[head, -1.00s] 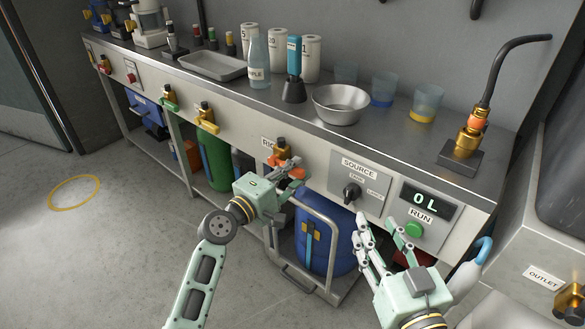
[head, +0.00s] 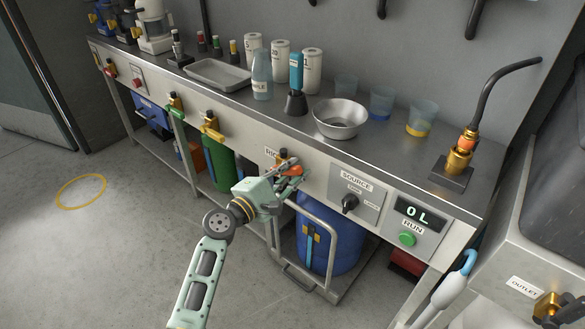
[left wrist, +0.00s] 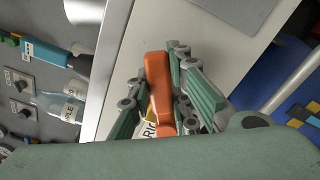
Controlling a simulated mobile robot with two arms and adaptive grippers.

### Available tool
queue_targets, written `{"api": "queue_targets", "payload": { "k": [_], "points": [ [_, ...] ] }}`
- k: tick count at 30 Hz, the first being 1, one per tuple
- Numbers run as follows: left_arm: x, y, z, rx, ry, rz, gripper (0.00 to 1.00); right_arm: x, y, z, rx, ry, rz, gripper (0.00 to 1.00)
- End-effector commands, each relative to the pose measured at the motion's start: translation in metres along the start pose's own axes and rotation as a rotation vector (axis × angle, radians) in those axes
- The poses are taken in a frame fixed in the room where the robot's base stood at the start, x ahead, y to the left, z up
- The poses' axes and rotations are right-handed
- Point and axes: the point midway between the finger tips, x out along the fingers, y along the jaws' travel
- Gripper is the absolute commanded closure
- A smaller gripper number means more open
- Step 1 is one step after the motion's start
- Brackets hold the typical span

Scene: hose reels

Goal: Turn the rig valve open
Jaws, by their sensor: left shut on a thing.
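The rig valve (head: 284,156) sits on the front panel of the bench, beside a partly hidden "RIG" label. It has a brass-coloured body and an orange handle. My left gripper (head: 293,174) is at the valve with its fingers closed around the orange handle. The left wrist view shows the orange handle (left wrist: 158,85) between the green-grey fingers (left wrist: 165,95), with part of the label behind them. The fingers hide part of the handle, so its exact turn is hard to tell. My right gripper is in neither current view.
A source selector knob (head: 349,203), a green RUN button (head: 407,239) and a display (head: 418,213) reading 0L are right of the valve. A blue drum (head: 335,243) stands on a cart below. Floor at left is clear.

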Motion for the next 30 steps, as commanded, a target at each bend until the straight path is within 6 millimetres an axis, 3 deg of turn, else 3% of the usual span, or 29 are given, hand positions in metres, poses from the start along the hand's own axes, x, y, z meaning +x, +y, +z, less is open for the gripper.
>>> {"api": "queue_targets", "payload": {
  "k": [10,25,26,30],
  "points": [
    [0.0,0.003,0.0,-0.078,-0.001,-0.003,1.0,-0.008,0.0,-0.003,0.0,0.002,0.0,0.6],
    [0.0,0.003,0.0,-0.087,-0.001,-0.004,1.0,0.001,0.0,-0.002,-0.001,-0.005,-0.001,0.6],
    [0.0,0.003,-0.001,-0.087,-0.001,-0.004,0.81,0.001,0.0,-0.002,-0.001,-0.004,-0.001,0.6],
    [0.0,0.004,0.0,-0.086,0.0,-0.003,0.69,0.001,0.0,-0.004,-0.001,-0.001,-0.001,0.6]
  ]
}}
